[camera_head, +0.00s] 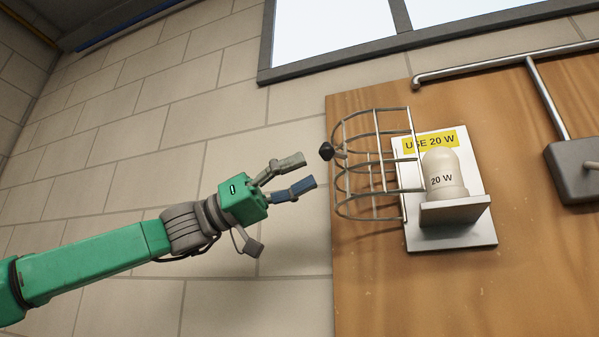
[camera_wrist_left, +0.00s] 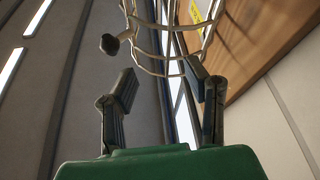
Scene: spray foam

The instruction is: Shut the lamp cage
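The wire lamp cage (camera_head: 375,166) is swung open to the left of the lamp on the wooden board. A dark knob (camera_head: 326,151) sits on its left side. The white bulb (camera_head: 443,172) marked 20 W stands uncovered on a metal bracket (camera_head: 455,211). My left gripper (camera_head: 309,171) is open and empty, just left of the cage and slightly below the knob. In the left wrist view the cage (camera_wrist_left: 160,50) and its knob (camera_wrist_left: 110,44) are ahead of the open fingers, with the knob ahead of the left finger. My right gripper is not in view.
The wooden board (camera_head: 540,270) is fixed to a tiled block wall (camera_head: 240,290). A grey switch box (camera_head: 580,170) and a metal pipe (camera_head: 500,62) are to the right of the lamp. A window (camera_head: 335,35) is above. The space around my left arm is clear.

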